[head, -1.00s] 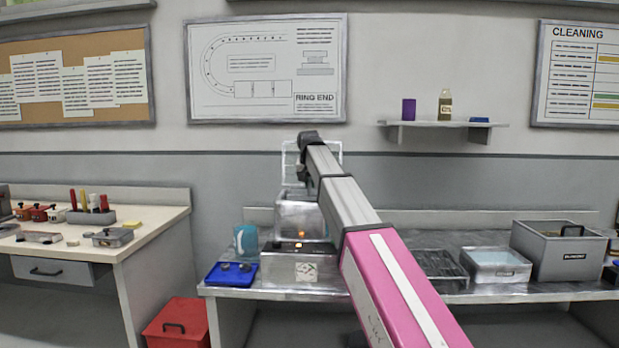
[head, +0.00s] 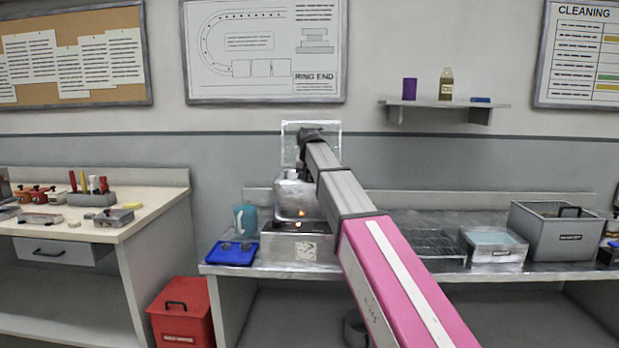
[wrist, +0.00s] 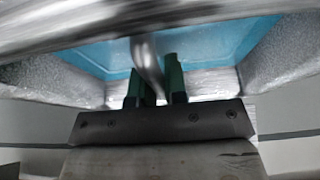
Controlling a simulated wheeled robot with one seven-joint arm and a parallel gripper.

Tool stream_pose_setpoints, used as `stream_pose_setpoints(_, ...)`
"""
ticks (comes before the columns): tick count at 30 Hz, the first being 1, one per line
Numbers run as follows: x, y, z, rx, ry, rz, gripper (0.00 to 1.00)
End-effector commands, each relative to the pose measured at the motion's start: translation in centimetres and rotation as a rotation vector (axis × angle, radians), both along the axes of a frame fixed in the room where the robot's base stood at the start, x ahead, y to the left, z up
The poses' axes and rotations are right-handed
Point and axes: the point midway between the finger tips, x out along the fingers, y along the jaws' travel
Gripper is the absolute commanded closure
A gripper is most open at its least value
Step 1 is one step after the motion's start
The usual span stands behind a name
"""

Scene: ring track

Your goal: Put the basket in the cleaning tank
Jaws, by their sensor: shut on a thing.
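My gripper (head: 312,134) is raised over the back of the right bench, at the far end of my arm. In the wrist view its green-padded fingers (wrist: 155,84) are shut on a shiny metal strap, which looks like the handle of the basket (wrist: 146,55). Blurred metal crosses above it, and a pale blue basin lies beyond. In the head view a shiny metal body (head: 295,196) shows below my gripper. Under it stands the steel box that looks like the cleaning tank (head: 303,250). My arm partly covers both, and I cannot tell whether they touch.
A blue tray (head: 232,254) and a blue cup (head: 245,218) stand left of the tank. A dark rack (head: 430,244), a water-filled basin (head: 493,243) and a grey bin (head: 560,232) stand right. A red bin (head: 181,312) is on the floor.

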Motion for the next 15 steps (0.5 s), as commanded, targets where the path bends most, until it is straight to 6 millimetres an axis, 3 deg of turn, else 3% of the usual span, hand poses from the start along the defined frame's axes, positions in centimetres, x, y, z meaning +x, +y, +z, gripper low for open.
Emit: stream_pose_setpoints(15,0.02,0.00,-0.35,0.000,-0.001,0.000,1.00)
